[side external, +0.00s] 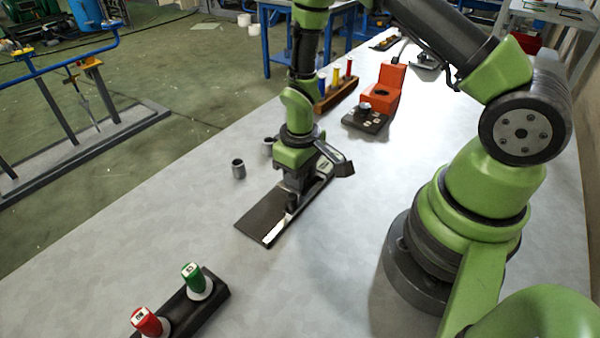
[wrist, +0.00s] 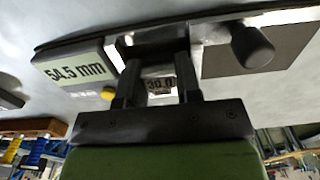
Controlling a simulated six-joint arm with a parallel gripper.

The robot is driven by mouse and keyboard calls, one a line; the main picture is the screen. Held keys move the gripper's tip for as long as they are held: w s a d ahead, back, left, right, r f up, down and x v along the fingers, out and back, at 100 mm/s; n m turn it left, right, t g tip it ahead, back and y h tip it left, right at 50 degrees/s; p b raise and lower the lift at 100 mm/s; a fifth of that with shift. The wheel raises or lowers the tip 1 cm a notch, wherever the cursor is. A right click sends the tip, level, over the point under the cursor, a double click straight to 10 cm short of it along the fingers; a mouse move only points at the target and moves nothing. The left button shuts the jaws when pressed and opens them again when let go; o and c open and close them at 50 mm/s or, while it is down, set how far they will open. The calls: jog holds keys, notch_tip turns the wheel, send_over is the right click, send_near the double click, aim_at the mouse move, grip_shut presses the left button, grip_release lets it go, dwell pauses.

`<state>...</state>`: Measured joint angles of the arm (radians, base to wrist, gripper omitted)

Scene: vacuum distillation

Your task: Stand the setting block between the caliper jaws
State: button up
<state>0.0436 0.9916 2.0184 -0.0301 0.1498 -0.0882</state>
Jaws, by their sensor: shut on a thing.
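The setting block, marked 30.0 (wrist: 160,84), is held between the two fingers of my gripper (wrist: 158,88). The caliper has a display (wrist: 73,70) reading 54.5 mm, with a yellow button, at left in the wrist view. A dark rounded knob (wrist: 251,47) stands at right there. In the side external view my gripper (side external: 290,203) points down over the caliper's dark base plate (side external: 262,214), close to a pale strip (side external: 277,232). The block is hidden there. I cannot tell whether the block touches the plate or how it sits relative to the jaws.
Small grey cylinders (side external: 238,169) stand left of the plate. A rack with red and green plugs (side external: 196,279) is at the front. An orange device (side external: 386,88) and a wooden rack of coloured pieces (side external: 337,92) stand behind. The tabletop left of the plate is mostly clear.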

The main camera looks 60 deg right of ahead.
jog(key=o, duration=1.1)
jog(key=shift+c, duration=0.2)
jog(key=shift+c, duration=1.3)
jog(key=shift+r, duration=0.75)
jog(key=o, duration=0.4)
jog(key=shift+r, duration=0.3)
jog(key=shift+o, duration=0.2)
jog(key=shift+r, duration=2.45)
